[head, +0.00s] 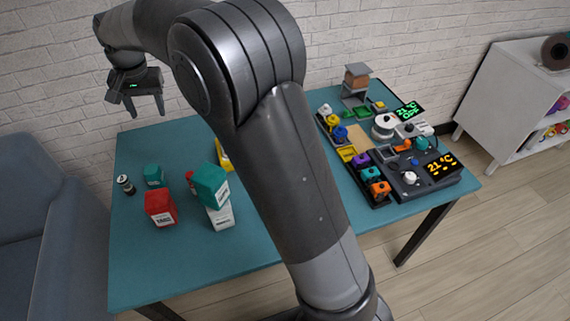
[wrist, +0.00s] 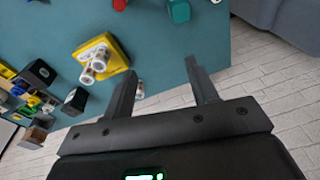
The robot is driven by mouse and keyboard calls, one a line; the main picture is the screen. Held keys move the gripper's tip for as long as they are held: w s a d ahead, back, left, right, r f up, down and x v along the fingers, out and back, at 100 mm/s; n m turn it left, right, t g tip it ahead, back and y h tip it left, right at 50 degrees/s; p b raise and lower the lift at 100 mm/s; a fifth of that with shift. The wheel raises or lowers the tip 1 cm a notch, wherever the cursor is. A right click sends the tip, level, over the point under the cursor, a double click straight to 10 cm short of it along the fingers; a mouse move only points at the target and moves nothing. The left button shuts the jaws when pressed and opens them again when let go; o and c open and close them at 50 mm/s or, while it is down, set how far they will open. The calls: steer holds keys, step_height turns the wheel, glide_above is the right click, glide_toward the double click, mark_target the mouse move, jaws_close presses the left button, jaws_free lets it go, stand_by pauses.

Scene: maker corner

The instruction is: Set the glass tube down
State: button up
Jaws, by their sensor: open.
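My gripper (head: 148,112) is open in the head view, raised above the far left edge of the teal table. A yellow holder (wrist: 117,56) bears short white cylinders (wrist: 98,65) to the left of the fingers. A small pale piece (wrist: 139,92) shows just beside the left finger; I cannot tell what it is. I cannot single out a glass tube for sure. In the head view my arm hides most of the yellow holder (head: 223,153).
On the table (head: 150,270) stand a red box (head: 160,207), teal boxes (head: 209,185), a white box (head: 221,217) and a small dark cylinder (head: 125,184). Coloured parts and devices crowd the right side. The front left of the table is clear. A sofa (head: 40,200) stands left.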

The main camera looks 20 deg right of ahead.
steer(key=s+d+r+t, duration=0.1)
steer(key=s+d+r, duration=0.3)
steer(key=s+d, duration=0.35)
steer(key=s+d+r+t, duration=0.1)
steer(key=s+d+r, duration=0.4)
steer(key=d, duration=0.4)
steer(key=s+d+f, duration=0.2)
steer(key=s+d, duration=0.1)
steer(key=s, duration=0.3)
steer(key=s+d+f+n+t, duration=0.1)
steer(key=s+d, duration=0.2)
steer(key=s, duration=0.4)
steer(key=s+d+f+t, duration=0.1)
steer(key=s+d+f, duration=0.1)
steer(key=s+d, duration=0.2)
steer(key=s, duration=0.3)
steer(key=shift+f+n+h, duration=0.3)
steer(key=shift+f+h, duration=0.05)
steer(key=shift+h, duration=0.05)
